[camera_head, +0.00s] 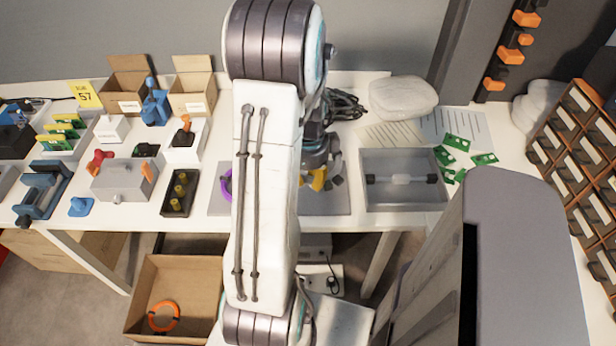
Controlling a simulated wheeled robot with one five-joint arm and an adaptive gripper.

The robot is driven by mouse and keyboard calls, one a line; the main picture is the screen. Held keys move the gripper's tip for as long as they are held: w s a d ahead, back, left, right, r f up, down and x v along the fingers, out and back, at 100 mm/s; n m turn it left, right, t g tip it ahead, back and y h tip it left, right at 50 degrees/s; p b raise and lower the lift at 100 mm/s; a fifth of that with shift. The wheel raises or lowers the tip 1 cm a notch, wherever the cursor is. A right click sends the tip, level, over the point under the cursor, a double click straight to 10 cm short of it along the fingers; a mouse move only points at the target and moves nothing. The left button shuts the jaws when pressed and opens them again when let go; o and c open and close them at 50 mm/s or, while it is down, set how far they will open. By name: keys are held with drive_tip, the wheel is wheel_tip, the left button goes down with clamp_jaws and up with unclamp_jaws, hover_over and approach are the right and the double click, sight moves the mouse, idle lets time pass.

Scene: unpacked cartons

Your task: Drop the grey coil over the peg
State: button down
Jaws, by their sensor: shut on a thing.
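My gripper (320,172) is partly hidden behind my own arm, low over the right part of the grey mat (336,205). It appears shut on a small grey thing, most likely the grey coil; its outline is too small and covered to make out. Yellow parts show beside the fingers. I cannot make out the peg; it may be behind my arm. A purple ring (226,185) shows at the mat's left, partly covered by my arm.
A grey tray (365,202) with a spindle-like part stands right of the mat. A black block with brass pegs (180,192) and a grey box (125,180) stand left. Dark cable (346,104) lies behind. An orange ring (163,316) lies in a low carton.

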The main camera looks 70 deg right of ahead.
sight(309, 204)
drive_tip(key=shift+f+b, duration=1)
drive_tip(key=shift+f, duration=0.6)
drive_tip(key=shift+f+b, duration=2.45)
drive_tip(key=shift+f, duration=0.3)
drive_tip(key=c, duration=1)
unclamp_jaws()
drive_tip(key=shift+r, duration=0.15)
drive_tip(key=r, duration=1.1)
drive_tip(key=shift+a+r, duration=0.2)
drive_tip(key=shift+r, duration=0.2)
